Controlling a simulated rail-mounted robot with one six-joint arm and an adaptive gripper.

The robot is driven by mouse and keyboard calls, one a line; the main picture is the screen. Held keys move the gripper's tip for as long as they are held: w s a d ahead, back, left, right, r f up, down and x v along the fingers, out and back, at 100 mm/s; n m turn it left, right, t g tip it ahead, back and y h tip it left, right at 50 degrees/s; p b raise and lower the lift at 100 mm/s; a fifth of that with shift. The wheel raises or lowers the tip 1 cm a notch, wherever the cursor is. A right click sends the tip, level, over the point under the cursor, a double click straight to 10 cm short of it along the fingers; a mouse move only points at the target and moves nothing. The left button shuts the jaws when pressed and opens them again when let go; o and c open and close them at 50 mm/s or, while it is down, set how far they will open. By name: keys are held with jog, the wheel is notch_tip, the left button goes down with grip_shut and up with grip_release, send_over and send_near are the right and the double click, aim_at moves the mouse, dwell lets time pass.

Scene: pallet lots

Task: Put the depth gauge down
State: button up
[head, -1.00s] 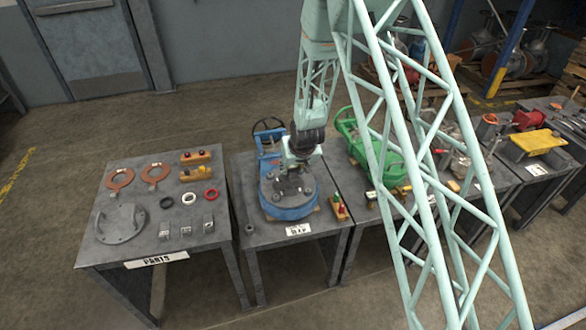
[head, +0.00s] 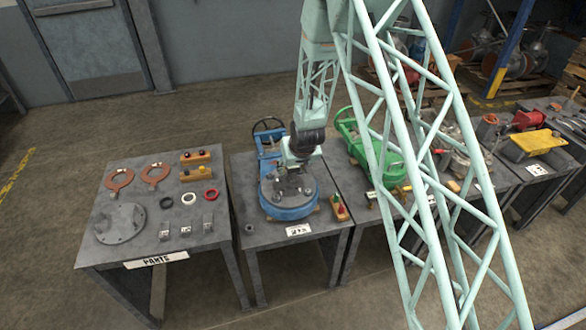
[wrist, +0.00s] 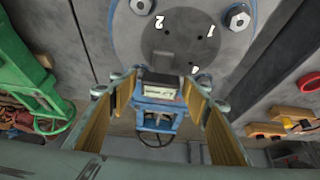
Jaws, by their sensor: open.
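My gripper (head: 291,180) is over the blue-rimmed round valve body on the middle bench, its fingers pointing down. In the wrist view my gripper (wrist: 158,100) has its two yellow-padded fingers apart. A small dark block with a pale label (wrist: 160,84), which looks like the depth gauge, stands between them at the edge of the grey disc face (wrist: 182,55). Gaps show between the block and both pads. The disc face carries the numbers 1 and 2, a partly hidden number, small holes and bolts. In the head view my gripper hides the block.
A wooden block with red and green pieces (head: 339,208) stands right of the valve body. A green valve body (head: 375,155) is farther right. The parts bench (head: 135,250) at left holds copper rings, a grey flange, small rings and blocks.

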jog(key=shift+r, duration=0.2)
jog(key=p+v, duration=0.1)
jog(key=v, duration=1.1)
dwell(0.4)
dwell(0.7)
jog(key=s+d+r+m, duration=0.1)
jog(key=s+d+r, duration=0.3)
jog(key=s+r, duration=0.55)
jog(key=s+d+r, duration=0.4)
jog(key=s+r, duration=0.2)
jog(key=r, duration=0.6)
jog(key=s+d+r+m, duration=0.1)
jog(key=s+d+r, duration=0.4)
jog(key=s+r, duration=0.4)
jog(key=s+d+r, duration=0.1)
jog(key=s+r, duration=0.2)
jog(key=s, duration=0.7)
jog(key=s+d+r+g+h, duration=0.1)
jog(key=s+d+r, duration=0.1)
jog(key=s, duration=0.8)
jog(key=s+d+r+g, duration=0.1)
jog(key=s+r, duration=0.3)
jog(key=s, duration=0.6)
jog(key=shift+d+m, duration=0.4)
jog(key=shift+d, duration=0.25)
